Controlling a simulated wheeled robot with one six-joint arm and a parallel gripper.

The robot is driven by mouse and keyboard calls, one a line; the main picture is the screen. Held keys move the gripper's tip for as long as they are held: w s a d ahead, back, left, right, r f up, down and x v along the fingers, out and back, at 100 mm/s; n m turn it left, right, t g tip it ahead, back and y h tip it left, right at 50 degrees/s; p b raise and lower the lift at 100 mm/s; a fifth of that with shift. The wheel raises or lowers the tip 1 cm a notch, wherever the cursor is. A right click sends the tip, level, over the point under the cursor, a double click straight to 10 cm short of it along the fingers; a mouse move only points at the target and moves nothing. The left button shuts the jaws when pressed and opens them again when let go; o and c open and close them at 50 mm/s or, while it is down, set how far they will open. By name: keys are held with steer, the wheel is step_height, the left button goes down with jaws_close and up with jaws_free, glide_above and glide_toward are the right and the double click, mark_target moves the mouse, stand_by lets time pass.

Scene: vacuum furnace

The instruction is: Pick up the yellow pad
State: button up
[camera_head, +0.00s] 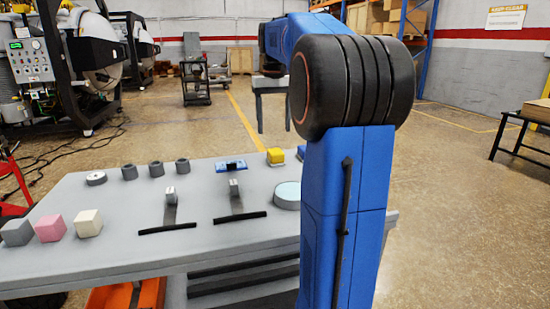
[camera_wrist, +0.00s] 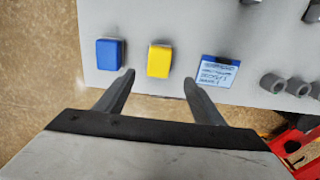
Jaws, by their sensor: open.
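The yellow pad (camera_head: 275,157) sits on the far right part of the grey table, just left of my blue arm in the head view. In the wrist view the yellow pad (camera_wrist: 159,60) lies near the table's edge, between a blue pad (camera_wrist: 109,54) and a blue and white card (camera_wrist: 217,72). My gripper (camera_wrist: 159,77) is open and empty. Its two fingers point toward the yellow pad, which appears between the fingertip lines and just beyond them. The height gap is hard to judge. In the head view my gripper cannot be made out.
The grey table (camera_head: 120,245) also holds grey, pink and cream cubes (camera_head: 50,228) at front left, several dark cylinders (camera_head: 156,169), two black-handled tools (camera_head: 170,212) and a round light disc (camera_head: 287,195). Part of the blue pad (camera_head: 301,152) shows beside my arm.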

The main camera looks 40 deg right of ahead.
glide_above(276, 151)
steer(key=f, duration=0.4)
steer(key=shift+w+f, duration=0.25)
steer(key=shift+w, duration=0.1)
steer(key=shift+s+f, duration=0.15)
steer(key=shift+f, duration=1.2)
steer(key=shift+s+f, duration=0.15)
steer(key=shift+f, duration=1.2)
steer(key=shift+c, duration=0.2)
steer(key=c, duration=1.1)
steer(key=shift+r, duration=0.15)
step_height(276, 151, up, 10)
steer(key=shift+f, duration=0.1)
